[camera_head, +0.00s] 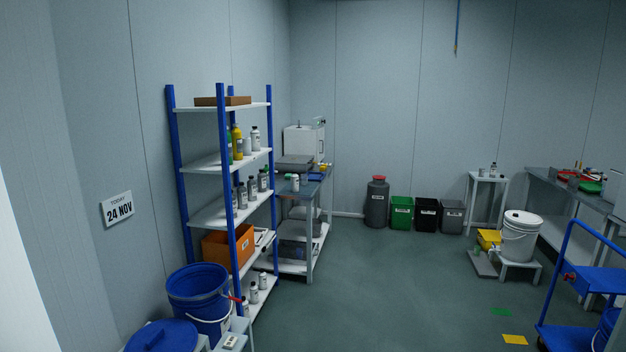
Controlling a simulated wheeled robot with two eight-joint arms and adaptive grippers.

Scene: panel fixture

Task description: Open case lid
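Neither of my grippers is in view. I cannot tell for sure which thing is the case. A flat grey case-like object (294,163) lies on the workbench (312,187) beyond the shelf rack; it is too small to tell whether its lid is shut. A white box-shaped unit (304,142) stands behind it on the same bench.
A blue-post shelf rack (220,162) with bottles and an orange bin (228,246) stands at the left wall. A blue bucket (199,290) and blue lid (160,337) are front left. A blue cart (590,280) is at right. The middle floor is clear.

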